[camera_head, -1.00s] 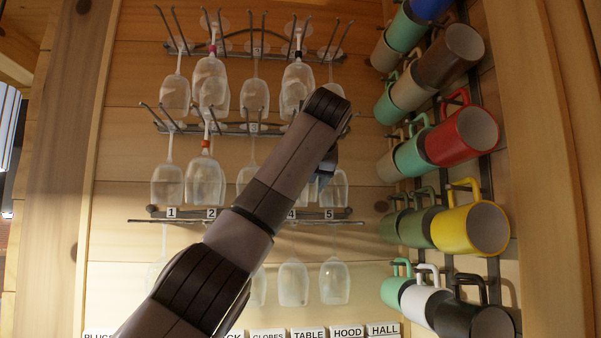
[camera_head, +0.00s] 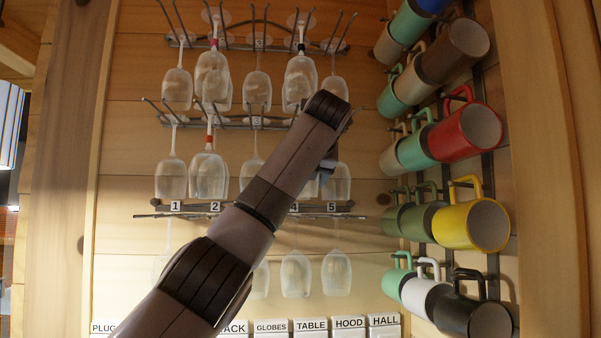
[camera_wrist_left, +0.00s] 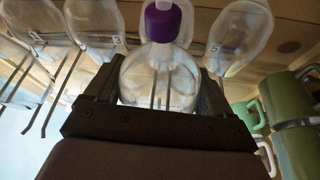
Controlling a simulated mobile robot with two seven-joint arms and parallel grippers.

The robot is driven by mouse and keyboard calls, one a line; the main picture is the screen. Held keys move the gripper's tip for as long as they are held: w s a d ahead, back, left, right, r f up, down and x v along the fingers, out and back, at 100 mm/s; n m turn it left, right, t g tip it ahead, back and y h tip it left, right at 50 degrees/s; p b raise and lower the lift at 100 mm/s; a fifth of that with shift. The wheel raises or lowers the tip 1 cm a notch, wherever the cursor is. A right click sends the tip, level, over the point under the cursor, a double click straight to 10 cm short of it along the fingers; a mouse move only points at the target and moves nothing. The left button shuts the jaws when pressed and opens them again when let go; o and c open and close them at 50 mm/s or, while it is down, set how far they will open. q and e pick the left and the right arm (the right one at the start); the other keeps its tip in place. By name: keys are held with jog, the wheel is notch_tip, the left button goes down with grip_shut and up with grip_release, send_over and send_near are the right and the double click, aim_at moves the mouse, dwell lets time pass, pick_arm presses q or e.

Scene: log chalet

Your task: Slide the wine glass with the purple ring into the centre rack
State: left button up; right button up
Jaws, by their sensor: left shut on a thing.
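In the left wrist view, a clear wine glass with a purple ring (camera_wrist_left: 163,23) on its stem hangs bowl-down between the fingers of my left gripper (camera_wrist_left: 157,95). The gripper is shut on this glass. In the head view my left arm reaches up across the racks, and its gripper (camera_head: 326,172) shows only in part behind the wrist, in front of the right end of the centre rack (camera_head: 235,123). The held glass is mostly hidden there. The centre rack is a dark bar with prongs, holding hanging glasses, one with a red ring (camera_head: 209,138). My right gripper is not in view.
The upper rack (camera_head: 230,45) holds several glasses, some with red or dark rings. The lower rack (camera_head: 250,209) bears number tags and more glasses. Coloured mugs, including a yellow one (camera_head: 470,220), hang close on the right.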

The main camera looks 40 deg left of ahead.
pick_arm(q)
jog(key=shift+s+a+r, duration=0.35)
jog(key=shift+a+r, duration=0.35)
jog(key=shift+r, duration=0.1)
dwell(0.8)
jog(key=o, duration=0.7)
jog(key=shift+w+a+f, duration=0.1)
jog(key=shift+w+f, duration=0.05)
jog(key=shift+w, duration=0.2)
jog(key=shift+w+f, duration=0.1)
jog(key=shift+f, duration=0.25)
jog(key=shift+d+f, duration=0.2)
jog(key=shift+d, duration=0.3)
dwell(0.4)
jog(key=shift+d+b, duration=0.2)
jog(key=shift+b, duration=0.15)
jog(key=shift+d+r, duration=0.25)
